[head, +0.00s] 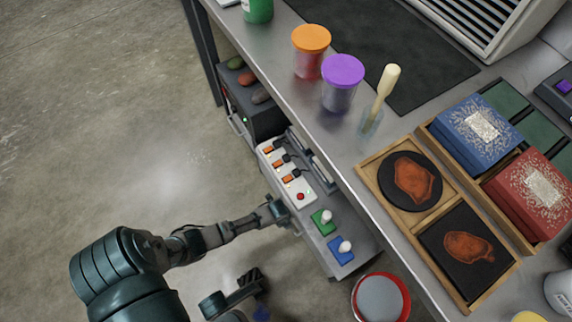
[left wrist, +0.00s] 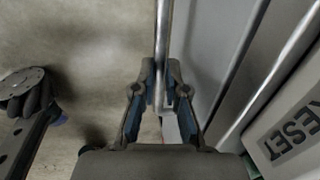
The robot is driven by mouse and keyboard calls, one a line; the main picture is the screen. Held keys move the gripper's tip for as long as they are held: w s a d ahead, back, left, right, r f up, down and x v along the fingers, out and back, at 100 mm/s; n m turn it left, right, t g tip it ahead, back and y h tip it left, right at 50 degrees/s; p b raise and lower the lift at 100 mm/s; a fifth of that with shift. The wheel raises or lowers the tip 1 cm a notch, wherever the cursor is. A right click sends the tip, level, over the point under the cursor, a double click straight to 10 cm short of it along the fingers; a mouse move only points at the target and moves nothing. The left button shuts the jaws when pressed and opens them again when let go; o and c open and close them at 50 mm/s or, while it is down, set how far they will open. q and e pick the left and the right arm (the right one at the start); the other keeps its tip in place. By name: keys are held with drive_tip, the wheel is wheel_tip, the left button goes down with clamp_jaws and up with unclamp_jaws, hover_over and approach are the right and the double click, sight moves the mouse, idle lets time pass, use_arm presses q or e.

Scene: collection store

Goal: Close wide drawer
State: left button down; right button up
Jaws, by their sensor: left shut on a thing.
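A grey drawer-like unit (head: 347,266) juts out from under the workbench's front edge, with a metal bar handle along its front. My left gripper (head: 279,211) is at its front side, near the red button. In the left wrist view the bar handle (left wrist: 163,40) runs between the two fingers of my left gripper (left wrist: 166,98), which are shut on it. A grey front face (left wrist: 205,60) lies just right of the bar. My right gripper is not in view.
A switch strip (head: 283,172) with orange switches, a green block (head: 323,221) and a blue block (head: 340,250) sit above the handle. A dark box (head: 247,112) stands behind. A red-rimmed round container (head: 381,299) is close by at the lower right. The floor (head: 100,130) leftward is clear.

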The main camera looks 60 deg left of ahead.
use_arm(q)
drive_tip(key=c, duration=1.2)
unclamp_jaws()
drive_tip(key=shift+w+d+r, duration=0.2)
drive_tip(key=shift+w+r, duration=0.05)
drive_tip(key=shift+w, duration=0.1)
drive_tip(key=shift+s, duration=0.1)
drive_tip(key=shift+a, duration=0.1)
wheel_tip(320, 180, up, 12)
drive_tip(key=s, duration=0.2)
drive_tip(key=shift+s+f, duration=0.15)
drive_tip(key=shift+f, duration=0.05)
drive_tip(key=shift+s, duration=0.1)
